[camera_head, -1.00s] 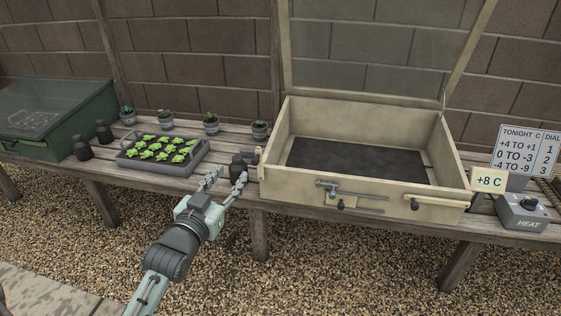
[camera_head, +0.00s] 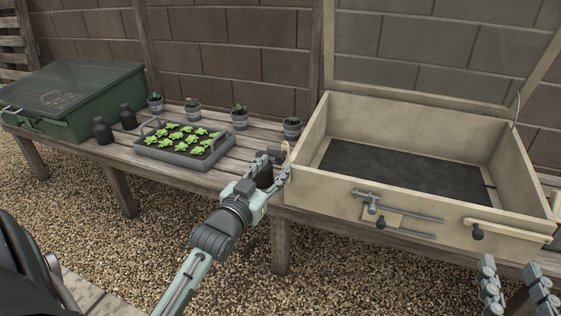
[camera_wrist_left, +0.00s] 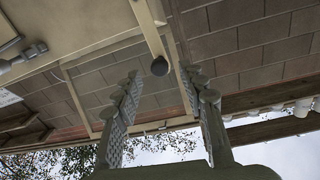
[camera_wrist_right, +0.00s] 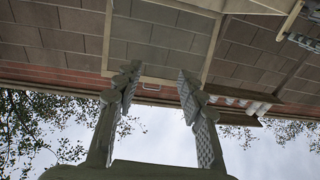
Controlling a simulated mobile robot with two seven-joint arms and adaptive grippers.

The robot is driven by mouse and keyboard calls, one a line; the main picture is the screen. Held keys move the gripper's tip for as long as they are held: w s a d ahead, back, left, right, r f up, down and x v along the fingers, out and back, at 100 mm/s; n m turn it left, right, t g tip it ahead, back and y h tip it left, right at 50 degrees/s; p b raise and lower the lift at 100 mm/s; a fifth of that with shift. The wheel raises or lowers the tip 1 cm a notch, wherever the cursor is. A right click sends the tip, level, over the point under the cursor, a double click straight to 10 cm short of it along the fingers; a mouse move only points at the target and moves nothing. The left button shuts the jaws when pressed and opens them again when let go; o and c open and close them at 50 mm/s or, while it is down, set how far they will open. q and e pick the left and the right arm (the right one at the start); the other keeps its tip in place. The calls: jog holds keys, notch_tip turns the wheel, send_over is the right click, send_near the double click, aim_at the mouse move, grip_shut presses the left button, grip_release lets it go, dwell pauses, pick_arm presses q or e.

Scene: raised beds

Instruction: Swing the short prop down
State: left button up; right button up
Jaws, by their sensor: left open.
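In the left wrist view a cream bar with a dark round knob (camera_wrist_left: 159,66) lies ahead, beyond the open fingers (camera_wrist_left: 165,100). I cannot tell whether anything touches. My right gripper (camera_head: 517,285) is open and empty, low in front of the box's right end.
Grey rods with a dark knob (camera_head: 381,223) and a cream bar (camera_head: 508,229) are on the box front. A seedling tray (camera_head: 180,158), dark bottles (camera_head: 103,131), small pots (camera_head: 240,118) and a green case (camera_head: 95,105) stand to the left. Gravel lies in front.

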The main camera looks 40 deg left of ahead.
aim_at(278, 161)
pick_arm(q)
jog(key=shift+w+a, duration=0.2)
jog(key=shift+w, duration=0.85)
jog(key=shift+w+a, duration=0.2)
jog(key=shift+w, duration=0.8)
pick_arm(e)
jog(key=shift+s+a+r+t+y, duration=0.1)
jog(key=shift+a+r+t+y, duration=0.15)
jog(key=shift+r, duration=0.25)
jog(key=shift+s+a+r+t+y, duration=0.1)
jog(key=shift+r+t+y, duration=0.05)
jog(key=shift+r+t, duration=0.25)
pick_arm(q)
grip_shut()
